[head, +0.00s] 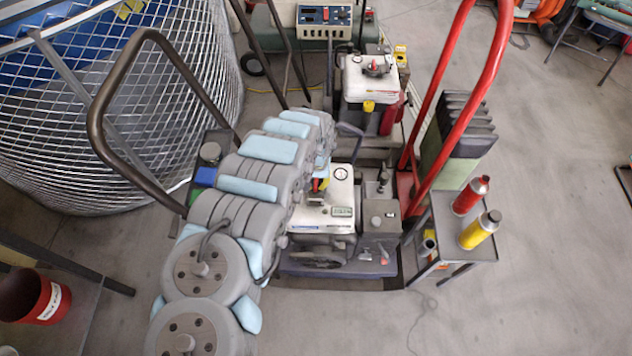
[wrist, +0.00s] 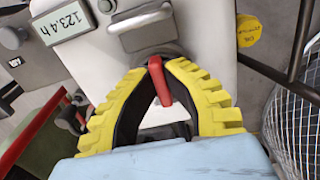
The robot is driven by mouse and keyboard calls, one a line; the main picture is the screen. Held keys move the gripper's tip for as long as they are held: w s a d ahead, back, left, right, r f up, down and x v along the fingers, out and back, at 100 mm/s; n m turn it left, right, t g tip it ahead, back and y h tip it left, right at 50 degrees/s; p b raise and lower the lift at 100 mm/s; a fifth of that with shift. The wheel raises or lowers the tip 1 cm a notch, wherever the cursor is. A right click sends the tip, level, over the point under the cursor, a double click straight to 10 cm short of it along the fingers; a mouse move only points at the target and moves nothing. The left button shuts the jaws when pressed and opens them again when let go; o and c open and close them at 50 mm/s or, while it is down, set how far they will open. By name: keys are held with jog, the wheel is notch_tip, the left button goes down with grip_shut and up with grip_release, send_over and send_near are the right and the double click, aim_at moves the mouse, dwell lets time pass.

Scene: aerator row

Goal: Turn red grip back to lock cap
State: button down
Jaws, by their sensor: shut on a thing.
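The red grip (wrist: 160,80) is a short bar on a dark round cap (wrist: 148,55) atop a white tank (wrist: 200,45). My gripper's yellow ribbed fingers with black inner pads (wrist: 158,75) close around the grip from both sides in the wrist view. The grip's upper end shows between the fingertips, and the fingers hide much of the cap. In the head view my gripper (head: 320,186) is down at the white tank (head: 325,215), with a little red and yellow showing. My arm hides most of the cap there.
A metal handle (wrist: 140,18), an hour meter (wrist: 68,22) and a yellow plug (wrist: 249,30) lie close by. A similar machine (head: 372,80) stands behind. A red tube frame (head: 478,75) and a cart with bottles (head: 470,240) stand right; a wire cage (head: 90,120) stands left.

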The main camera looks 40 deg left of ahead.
jog(key=shift+d+r+m+p, duration=0.1)
jog(key=shift+r+m+p, duration=0.25)
jog(key=shift+p, duration=0.6)
jog(key=m+p, duration=0.1)
jog(key=p, duration=0.2)
jog(key=shift+f+m, duration=0.1)
jog(key=shift+m, duration=0.15)
jog(key=shift+f+m+p, duration=0.1)
jog(key=shift+m+p, duration=0.6)
jog(key=shift+m, duration=0.1)
jog(key=shift+s+a+f+m, duration=0.1)
jog(key=shift+a+f+m, duration=0.1)
jog(key=shift+m, duration=0.6)
jog(key=m, duration=0.6)
jog(key=shift+a, duration=0.15)
jog(key=m, duration=0.6)
jog(key=shift+a, duration=0.1)
jog(key=shift+m, duration=0.3)
